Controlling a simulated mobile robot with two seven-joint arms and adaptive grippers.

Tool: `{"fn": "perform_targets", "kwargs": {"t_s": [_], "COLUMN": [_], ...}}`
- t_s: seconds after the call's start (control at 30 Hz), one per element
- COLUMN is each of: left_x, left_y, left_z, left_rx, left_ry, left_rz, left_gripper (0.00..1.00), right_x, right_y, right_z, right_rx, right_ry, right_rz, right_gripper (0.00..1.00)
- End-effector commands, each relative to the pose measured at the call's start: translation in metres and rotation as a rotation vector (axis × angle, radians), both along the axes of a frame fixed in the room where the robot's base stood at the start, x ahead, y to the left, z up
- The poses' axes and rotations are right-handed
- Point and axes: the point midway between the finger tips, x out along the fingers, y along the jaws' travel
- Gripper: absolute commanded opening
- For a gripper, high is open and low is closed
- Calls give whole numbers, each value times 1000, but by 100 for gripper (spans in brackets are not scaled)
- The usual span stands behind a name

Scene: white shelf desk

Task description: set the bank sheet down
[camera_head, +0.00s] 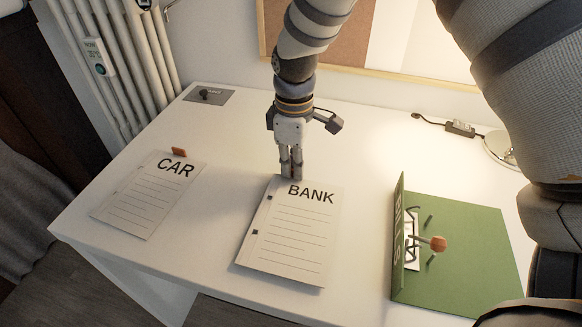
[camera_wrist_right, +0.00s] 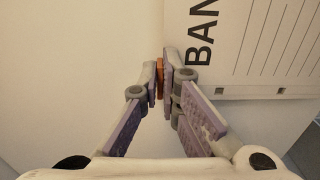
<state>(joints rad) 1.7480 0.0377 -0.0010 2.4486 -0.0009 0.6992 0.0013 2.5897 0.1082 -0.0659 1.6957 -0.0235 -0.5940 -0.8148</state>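The bank sheet (camera_head: 290,240) is a white lined page with BANK printed at its top and dark marks on its left edge. It lies flat, on or just above the desk near the front middle; I cannot tell if it touches. My right gripper (camera_head: 291,177) points down at its top edge. In the right wrist view, my right gripper (camera_wrist_right: 160,78) is closed around the sheet's small orange tab (camera_wrist_right: 161,72), and part of the bank sheet (camera_wrist_right: 262,45) shows beside the fingers. My left gripper is in neither view.
A car sheet (camera_head: 150,198) with an orange tab lies at the left of the white desk (camera_head: 235,130). An open green binder (camera_head: 468,260) with rings and an orange knob (camera_head: 438,243) stands at the right. A small grey plate (camera_head: 209,94) and a lamp base (camera_head: 499,146) sit behind.

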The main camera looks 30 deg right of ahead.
Motion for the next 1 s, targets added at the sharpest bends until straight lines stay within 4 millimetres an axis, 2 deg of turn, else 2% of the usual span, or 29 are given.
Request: {"fn": "perform_targets", "kwargs": {"t_s": [0.03, 0.37, 0.47, 0.5, 0.77, 0.87, 1.0], "left_x": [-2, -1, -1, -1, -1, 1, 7], "left_y": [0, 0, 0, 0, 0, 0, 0], "left_z": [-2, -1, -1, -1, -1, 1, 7], "left_rx": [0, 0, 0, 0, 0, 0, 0], "left_ry": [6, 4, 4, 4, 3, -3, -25], "left_rz": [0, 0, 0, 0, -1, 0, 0], "left_gripper": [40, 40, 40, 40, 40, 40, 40], "right_x": [0, 0, 0, 0, 0, 1, 2], "right_y": [0, 0, 0, 0, 0, 0, 0], "right_z": [-8, -10, -10, -10, -9, 3, 43], "right_rx": [-1, 0, 0, 0, 0, -1, 0], "right_ry": [2, -1, -3, -3, -3, -8, -15], "right_rz": [0, 0, 0, 0, 0, 0, 0], "right_gripper": [0, 0, 22, 25, 25, 25, 25]}}
